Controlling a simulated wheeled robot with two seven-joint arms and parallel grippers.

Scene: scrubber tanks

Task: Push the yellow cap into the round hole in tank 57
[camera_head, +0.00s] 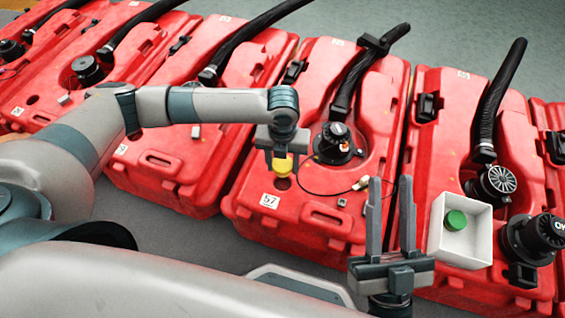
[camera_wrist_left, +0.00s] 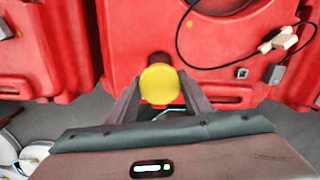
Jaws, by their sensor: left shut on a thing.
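Tank 57 (camera_head: 318,190) is a red tank with a "57" label (camera_head: 270,201) near its front left corner. My left gripper (camera_head: 282,157) is shut on the yellow cap (camera_head: 282,166) and holds it over the front left part of this tank. A dark round hole (camera_head: 282,184) shows just below the cap in the head view. In the left wrist view the yellow cap (camera_wrist_left: 160,84) is between the fingers and hides most of what is beneath it. I cannot tell the exact height of the cap above the hole. My right gripper (camera_head: 390,190) is open and empty, in front of tank 57.
A white box (camera_head: 460,246) with a green cap (camera_head: 455,220) in it stands on the red tank to the right. Tank 57 carries a black hose (camera_head: 362,72), a black fitting (camera_head: 337,140) and a cable with a connector (camera_head: 361,184). More red tanks stand on both sides.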

